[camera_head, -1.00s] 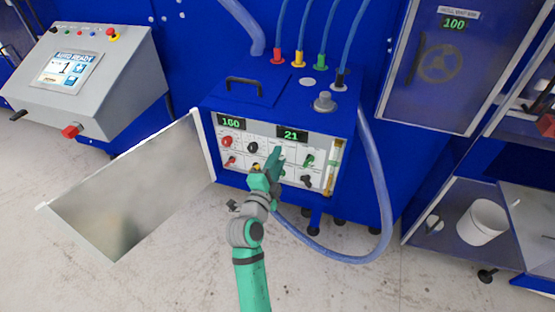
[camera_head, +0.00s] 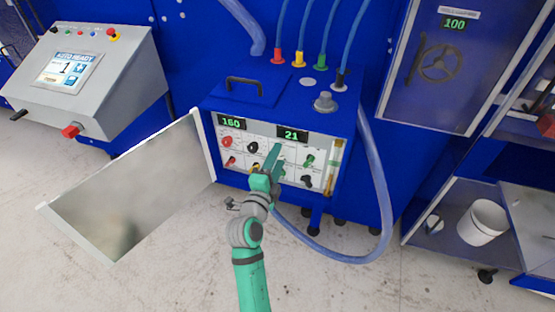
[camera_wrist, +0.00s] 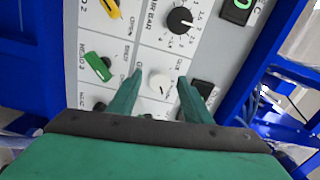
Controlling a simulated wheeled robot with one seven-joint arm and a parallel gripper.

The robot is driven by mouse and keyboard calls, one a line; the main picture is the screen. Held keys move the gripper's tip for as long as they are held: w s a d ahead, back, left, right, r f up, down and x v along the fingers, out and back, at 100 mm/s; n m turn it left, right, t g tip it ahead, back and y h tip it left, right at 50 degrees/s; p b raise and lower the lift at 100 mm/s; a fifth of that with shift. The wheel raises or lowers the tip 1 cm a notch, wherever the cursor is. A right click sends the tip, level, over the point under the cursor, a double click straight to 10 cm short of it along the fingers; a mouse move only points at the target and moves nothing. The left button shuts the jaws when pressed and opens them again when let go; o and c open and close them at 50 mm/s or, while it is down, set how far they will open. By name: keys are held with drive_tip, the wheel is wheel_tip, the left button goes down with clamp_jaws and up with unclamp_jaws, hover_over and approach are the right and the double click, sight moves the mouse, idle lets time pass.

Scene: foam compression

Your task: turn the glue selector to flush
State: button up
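In the wrist view a small round white knob (camera_wrist: 160,83) sits on the white control panel (camera_wrist: 140,55), with a short dark mark on its lower edge. Partly hidden lettering stands around it; I cannot read it surely. My gripper (camera_wrist: 161,77) is open, its two green fingers on either side of the knob with a gap at each side. In the head view my gripper (camera_head: 274,155) reaches the middle of the panel on the blue glue unit (camera_head: 285,110) and hides the knob there.
Around the white knob are a green knob (camera_wrist: 97,66), a yellow knob (camera_wrist: 110,8) and a black dial (camera_wrist: 180,20). The unit's open door (camera_head: 130,190) swings out at the left. A hose (camera_head: 378,180) loops at the right.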

drive_tip(key=shift+s, duration=0.1)
drive_tip(key=v, duration=1)
drive_tip(key=shift+s, duration=0.35)
drive_tip(key=shift+a, duration=0.1)
